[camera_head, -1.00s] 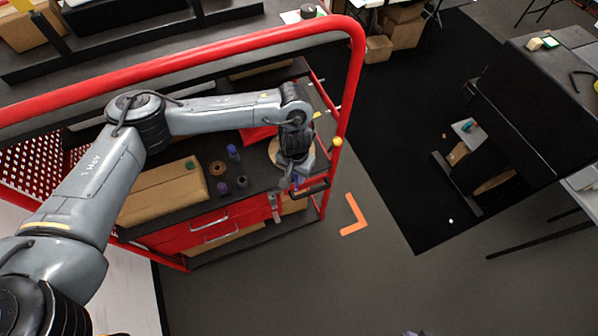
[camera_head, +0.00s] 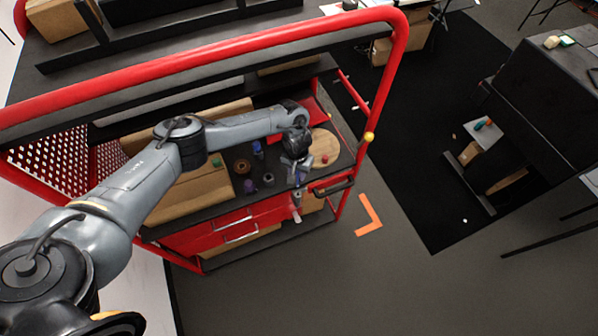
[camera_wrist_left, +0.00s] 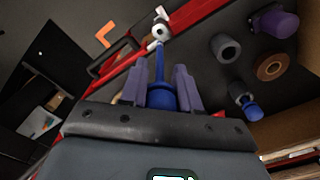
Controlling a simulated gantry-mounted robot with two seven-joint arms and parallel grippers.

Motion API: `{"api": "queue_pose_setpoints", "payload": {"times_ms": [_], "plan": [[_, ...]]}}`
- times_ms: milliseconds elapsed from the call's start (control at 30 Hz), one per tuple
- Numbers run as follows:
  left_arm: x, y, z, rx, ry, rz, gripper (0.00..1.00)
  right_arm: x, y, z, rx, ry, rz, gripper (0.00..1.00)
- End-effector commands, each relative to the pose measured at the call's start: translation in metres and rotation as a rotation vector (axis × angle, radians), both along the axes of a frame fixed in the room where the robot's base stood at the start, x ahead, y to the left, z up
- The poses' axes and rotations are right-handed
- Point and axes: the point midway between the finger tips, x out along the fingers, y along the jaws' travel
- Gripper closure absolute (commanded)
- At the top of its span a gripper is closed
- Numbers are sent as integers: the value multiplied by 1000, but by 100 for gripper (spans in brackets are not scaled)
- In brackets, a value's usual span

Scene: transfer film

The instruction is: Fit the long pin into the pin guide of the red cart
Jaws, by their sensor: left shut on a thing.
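The red cart (camera_head: 388,75) fills the left and middle of the head view. My left gripper (camera_head: 299,178) is above its shelf near the front edge. In the left wrist view my left gripper (camera_wrist_left: 160,88) is shut on the blue head of the long pin (camera_wrist_left: 161,62), whose thin shaft points away from the fingers. A pale ring-shaped fitting, seemingly the pin guide (camera_wrist_left: 161,30), lies in line with the shaft at the cart's edge. The guide also shows below the gripper in the head view (camera_head: 297,214). I cannot tell whether the tip touches or enters it.
The shelf holds a cardboard box (camera_head: 190,200), a brown roll (camera_head: 243,166), small purple and grey cylinders and a round wooden board (camera_head: 327,147). A dark handle (camera_head: 333,186) juts from the cart's front right. Open floor (camera_head: 320,275) lies in front.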

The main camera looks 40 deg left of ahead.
Motion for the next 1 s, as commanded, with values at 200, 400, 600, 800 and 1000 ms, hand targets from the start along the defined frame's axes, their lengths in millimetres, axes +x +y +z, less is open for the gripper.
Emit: {"api": "queue_pose_setpoints", "payload": {"times_ms": [200,400,600,800,1000], "plan": [[0,-1,1,0,1,0,99,0,0,3,-1,-1,0,100],[-1,-1,-5,-1,3,-1,99,0,0,5,-1,-3,1,100],[-1,-1,-23,-1,2,-1,99,0,-1,-8,-2,-1,1,100],[-1,-1,-40,0,1,0,99,-1,-1,-19,-3,2,1,100],[0,-1,-51,-1,1,-1,99,-1,-1,-27,-3,2,1,100]]}}
